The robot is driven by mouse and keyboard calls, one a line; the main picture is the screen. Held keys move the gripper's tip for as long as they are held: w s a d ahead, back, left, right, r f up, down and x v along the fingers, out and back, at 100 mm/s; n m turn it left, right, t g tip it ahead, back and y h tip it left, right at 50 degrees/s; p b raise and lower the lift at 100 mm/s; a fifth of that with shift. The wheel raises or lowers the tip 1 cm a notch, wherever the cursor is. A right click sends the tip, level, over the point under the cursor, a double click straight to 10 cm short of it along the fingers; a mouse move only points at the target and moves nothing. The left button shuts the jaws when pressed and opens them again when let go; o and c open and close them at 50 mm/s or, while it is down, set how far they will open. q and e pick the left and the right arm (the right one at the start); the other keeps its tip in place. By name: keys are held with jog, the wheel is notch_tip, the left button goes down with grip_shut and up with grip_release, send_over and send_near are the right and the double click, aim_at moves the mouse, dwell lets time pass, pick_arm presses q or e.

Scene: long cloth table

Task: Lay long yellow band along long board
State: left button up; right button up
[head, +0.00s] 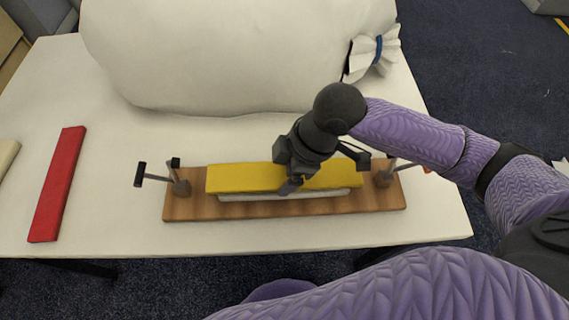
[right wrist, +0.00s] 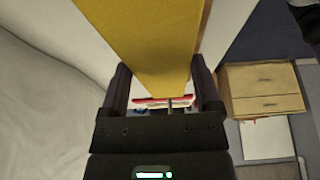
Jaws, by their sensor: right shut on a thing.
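The long yellow band (head: 240,177) lies lengthwise over the long wooden board (head: 185,208), between the two metal end posts. A white strip (head: 285,194) shows on the board along the band's near edge. I cannot tell whether the band touches the strip or hangs just above it. My right gripper (head: 295,184) is shut on the band near its middle, coming from above. In the right wrist view the band (right wrist: 150,40) runs between the two fingers (right wrist: 162,88). My left gripper is in neither view.
Clamp posts with handles stand at the board's left end (head: 181,187) and right end (head: 384,178). A large white sack (head: 230,60) fills the table behind. A red strip (head: 57,185) lies at the left, and a cream piece (head: 7,154) at the left edge. Cloth between red strip and board is clear.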

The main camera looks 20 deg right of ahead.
jog(key=shift+f, duration=0.8)
jog(key=o, duration=1.2)
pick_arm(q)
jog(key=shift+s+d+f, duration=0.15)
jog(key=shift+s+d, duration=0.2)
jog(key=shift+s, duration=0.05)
pick_arm(e)
jog(key=p+v, duration=0.5)
jog(key=v, duration=0.4)
jog(key=shift+r+p, duration=0.25)
jog(key=shift+p, duration=0.15)
jog(key=shift+s+d+r, duration=0.1)
jog(key=shift+r, duration=0.15)
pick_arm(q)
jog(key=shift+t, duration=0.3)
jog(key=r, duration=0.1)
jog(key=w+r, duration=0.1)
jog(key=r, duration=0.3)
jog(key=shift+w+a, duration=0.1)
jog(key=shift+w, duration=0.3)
pick_arm(e)
jog(key=shift+f, duration=0.1)
